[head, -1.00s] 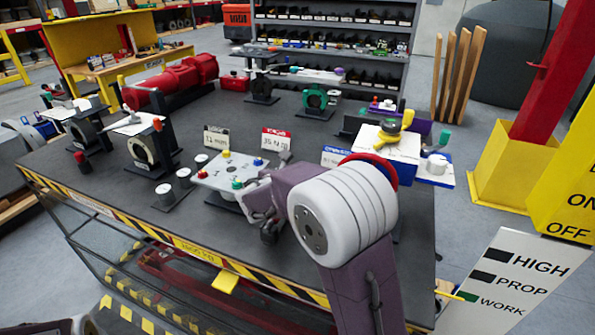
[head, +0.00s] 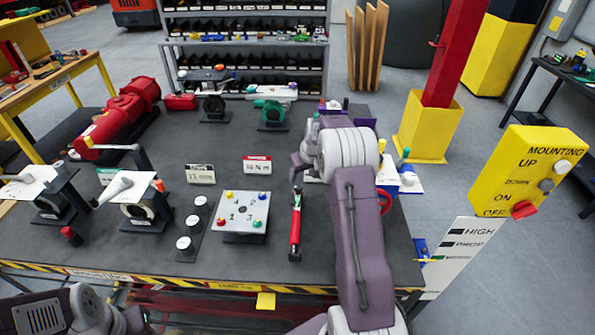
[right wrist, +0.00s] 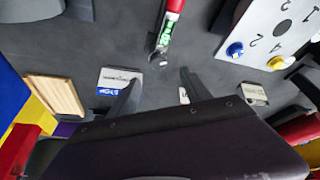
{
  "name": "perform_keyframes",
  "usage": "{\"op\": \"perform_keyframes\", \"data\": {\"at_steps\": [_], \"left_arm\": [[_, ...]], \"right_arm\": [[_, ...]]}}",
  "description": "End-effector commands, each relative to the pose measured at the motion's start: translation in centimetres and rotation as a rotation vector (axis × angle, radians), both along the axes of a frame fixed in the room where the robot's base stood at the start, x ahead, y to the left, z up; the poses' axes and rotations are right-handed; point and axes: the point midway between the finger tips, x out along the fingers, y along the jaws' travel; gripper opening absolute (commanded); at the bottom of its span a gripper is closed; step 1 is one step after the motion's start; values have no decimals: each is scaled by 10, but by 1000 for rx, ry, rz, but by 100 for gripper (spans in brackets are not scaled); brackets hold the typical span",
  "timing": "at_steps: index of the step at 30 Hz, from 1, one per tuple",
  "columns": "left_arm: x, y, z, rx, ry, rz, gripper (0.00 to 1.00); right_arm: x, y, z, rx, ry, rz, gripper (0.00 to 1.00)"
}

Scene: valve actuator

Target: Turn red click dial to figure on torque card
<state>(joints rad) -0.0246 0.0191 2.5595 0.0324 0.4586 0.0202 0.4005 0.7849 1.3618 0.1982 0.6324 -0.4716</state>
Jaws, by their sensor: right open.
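A red-handled tool (head: 295,228) lies on the dark bench right of the numbered plate. In the right wrist view its red body (right wrist: 168,28) has a green-marked section and a dark end; I cannot make out the dial's setting. A red-topped torque card (head: 257,164) stands behind the plate; its figure is too small to read now. My right gripper (head: 298,176) is above the bench by the tool's far end. In the wrist view its fingers (right wrist: 159,80) are apart and empty, with the tool's dark end just beyond them. My left gripper (head: 134,319) is low at the left, its jaws unclear.
The numbered plate (head: 241,213) has coloured knobs at its corners. A black-topped card (head: 200,174) and a green-topped card (head: 107,176) stand farther left. A blue-marked card (right wrist: 118,82) shows in the wrist view. White-topped cylinders (head: 186,244) stand left of the plate.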

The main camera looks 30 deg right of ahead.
Motion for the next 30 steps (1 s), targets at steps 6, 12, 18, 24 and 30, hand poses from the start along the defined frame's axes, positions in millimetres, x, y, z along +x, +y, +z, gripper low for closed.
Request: {"op": "perform_keyframes", "data": {"at_steps": [6, 12, 18, 24, 30], "left_arm": [[-1, 0, 2, 0, 1, 0, 36], [0, 0, 17, 0, 1, 0, 36], [0, 0, 26, 0, 1, 0, 36], [0, 0, 26, 0, 0, 0, 36], [0, 0, 26, 0, 1, 0, 36]], "right_arm": [[5, 0, -9, 11, -4, -12, 56], [19, -1, -46, 11, -1, -8, 56], [32, -2, -76, 9, -4, -8, 56], [36, -2, -85, 8, -5, -7, 56], [35, -2, -85, 8, -5, -6, 45]]}}
